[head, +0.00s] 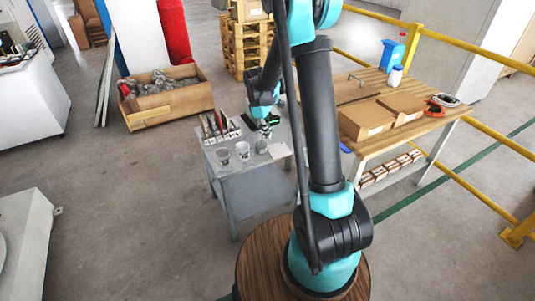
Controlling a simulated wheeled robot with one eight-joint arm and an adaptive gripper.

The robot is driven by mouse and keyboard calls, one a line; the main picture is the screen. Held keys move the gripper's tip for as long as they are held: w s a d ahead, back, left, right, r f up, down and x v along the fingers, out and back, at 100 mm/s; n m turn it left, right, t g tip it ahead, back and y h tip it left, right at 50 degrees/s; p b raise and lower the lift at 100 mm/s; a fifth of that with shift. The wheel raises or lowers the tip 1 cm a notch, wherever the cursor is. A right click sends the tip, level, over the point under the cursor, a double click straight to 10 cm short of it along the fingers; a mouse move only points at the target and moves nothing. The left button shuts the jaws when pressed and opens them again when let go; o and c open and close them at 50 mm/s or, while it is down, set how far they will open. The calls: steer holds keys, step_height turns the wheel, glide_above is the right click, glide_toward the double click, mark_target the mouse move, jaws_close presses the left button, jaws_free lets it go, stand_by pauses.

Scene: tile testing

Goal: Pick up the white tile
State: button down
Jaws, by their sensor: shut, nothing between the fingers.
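A small, flat, pale piece that looks like the white tile (281,151) lies on the grey table (252,187), near its right front edge and partly beside my arm. My gripper (266,134) is small in view. It points down over the table, behind and slightly left of the pale piece and apart from it. Its fingers look shut and empty, though the fine detail is too small to see.
A rack of upright tools (219,127) stands at the back left. A wooden workbench (365,140) with cardboard boxes (366,121) is close on the right.

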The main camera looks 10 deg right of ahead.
mark_target(275, 158)
steer(key=w+f, duration=0.1)
steer(key=f, duration=0.3)
steer(key=w+f+n, duration=0.1)
steer(key=f, duration=0.4)
steer(key=w+f+n, duration=0.1)
steer(key=f, duration=0.4)
steer(key=shift+d+g+h, duration=0.3)
steer(key=shift+g, duration=0.1)
steer(key=shift+s+d, duration=0.3)
steer(key=shift+d, duration=0.4)
steer(key=shift+s+d, duration=0.3)
steer(key=shift+d, duration=0.35)
